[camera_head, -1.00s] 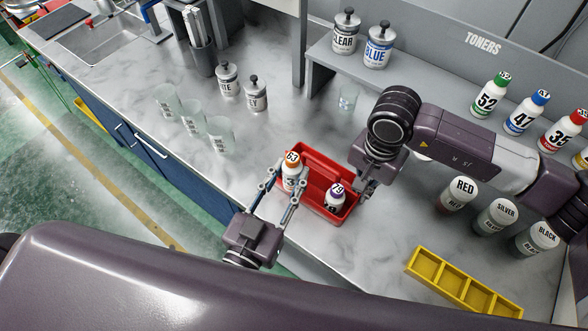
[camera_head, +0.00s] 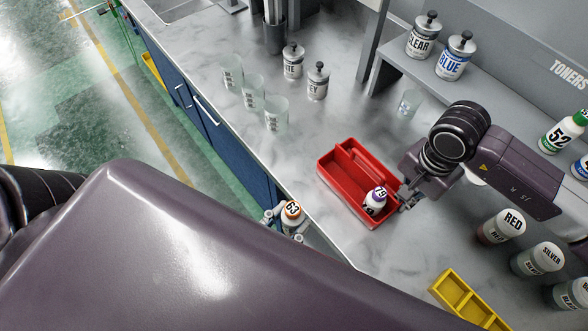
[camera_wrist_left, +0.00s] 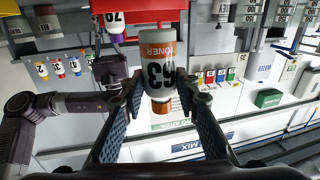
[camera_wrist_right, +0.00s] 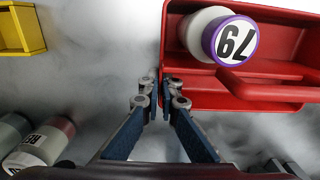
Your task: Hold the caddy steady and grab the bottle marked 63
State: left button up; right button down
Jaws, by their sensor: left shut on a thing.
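The bottle marked 63 (camera_head: 291,212), white with an orange cap and label, is in my left gripper (camera_head: 287,222), near the counter's front edge and clear of the caddy. In the left wrist view the bottle (camera_wrist_left: 158,75) sits between the two fingers. The red caddy (camera_head: 345,185) stands on the counter with the purple-capped bottle marked 79 (camera_head: 376,199) in it; its other compartment looks empty. My right gripper (camera_head: 408,199) is at the caddy's right end. In the right wrist view its fingertips (camera_wrist_right: 162,88) are close together around the caddy's wall edge (camera_wrist_right: 168,50).
Several clear cups (camera_head: 253,93) and two lidded cans (camera_head: 317,82) stand behind the caddy. RED (camera_head: 501,226) and SILVER (camera_head: 537,258) containers stand to the right. A yellow divided tray (camera_head: 462,300) lies at front right. Counter left of the caddy is clear.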

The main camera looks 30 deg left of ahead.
dwell(0.3)
jog(key=c, duration=2.1)
grip_release()
notch_tip(320, 180, up, 12)
